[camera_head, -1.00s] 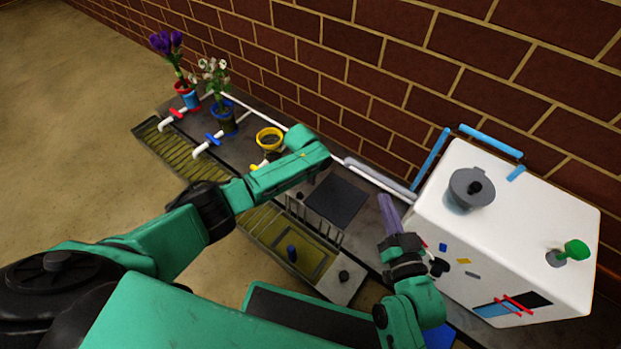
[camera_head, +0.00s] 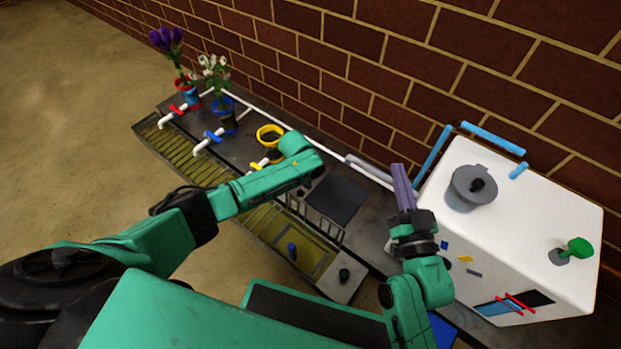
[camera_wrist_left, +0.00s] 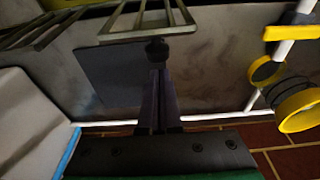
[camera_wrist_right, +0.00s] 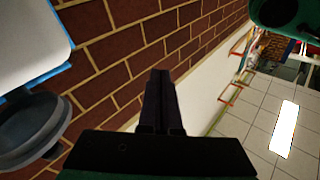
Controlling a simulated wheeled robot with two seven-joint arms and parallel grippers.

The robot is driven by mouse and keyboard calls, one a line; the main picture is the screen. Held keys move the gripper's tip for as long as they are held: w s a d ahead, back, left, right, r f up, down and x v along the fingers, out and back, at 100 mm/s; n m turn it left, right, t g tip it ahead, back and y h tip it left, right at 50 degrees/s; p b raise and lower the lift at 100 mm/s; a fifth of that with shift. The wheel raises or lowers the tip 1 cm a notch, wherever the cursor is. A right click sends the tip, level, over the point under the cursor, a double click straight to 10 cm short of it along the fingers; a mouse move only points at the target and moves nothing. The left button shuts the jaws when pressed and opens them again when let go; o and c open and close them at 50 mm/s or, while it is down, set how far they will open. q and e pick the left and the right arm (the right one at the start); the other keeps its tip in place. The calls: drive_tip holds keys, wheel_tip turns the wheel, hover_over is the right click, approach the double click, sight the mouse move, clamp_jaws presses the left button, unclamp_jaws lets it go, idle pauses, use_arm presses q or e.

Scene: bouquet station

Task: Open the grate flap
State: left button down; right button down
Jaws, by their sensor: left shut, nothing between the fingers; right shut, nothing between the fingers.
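The grate flap (camera_head: 314,221) is a pale barred frame at the trough in the head view. It looks raised on edge in front of a dark square plate (camera_head: 338,196). In the left wrist view the flap (camera_wrist_left: 150,38) shows its bars at the top, with a dark round knob (camera_wrist_left: 157,49) beside it. My left gripper (camera_wrist_left: 157,72) is shut and empty, its tips close to that knob; I cannot tell whether they touch. In the head view my left forearm mostly hides this gripper. My right gripper (camera_head: 399,167) is shut, empty and raised, away from the flap.
A trough section (camera_head: 306,262) holding a blue peg (camera_head: 292,251) lies below the flap. A white box (camera_head: 520,215) with a grey lidded pot (camera_head: 474,187) stands right of my right gripper. Flower pots and a yellow ring (camera_head: 269,133) stand left. A brick wall (camera_head: 400,85) runs behind.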

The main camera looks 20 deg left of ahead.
use_arm(q)
drive_tip(key=shift+s+a+r, duration=0.1)
drive_tip(key=shift+s+a, duration=0.1)
drive_tip(key=shift+s, duration=0.4)
use_arm(e)
drive_tip(key=shift+s+a+f+g, duration=0.1)
drive_tip(key=shift+s+f+g, duration=0.05)
drive_tip(key=shift+f, duration=0.25)
drive_tip(key=shift+s+f+g, duration=0.1)
drive_tip(key=shift+f+g, duration=0.05)
drive_tip(key=shift+f, duration=0.2)
use_arm(q)
drive_tip(key=shift+r, duration=0.1)
use_arm(e)
drive_tip(key=shift+r, duration=0.1)
